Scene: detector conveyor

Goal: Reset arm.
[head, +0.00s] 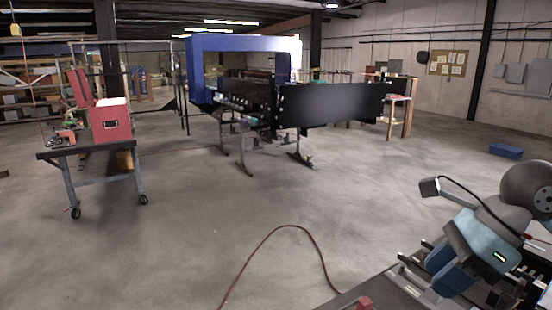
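A small dark box on a black cable stands up above the teal links. My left gripper and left arm are not in view.
A wheeled cart (92,151) with a red bin (110,122) stands at the left. A blue arch (195,70) over a conveyor with a black side panel (333,105) stands at the back centre. A red cable (250,255) lies on the otherwise clear middle floor. A blue box (506,151) lies at the right.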

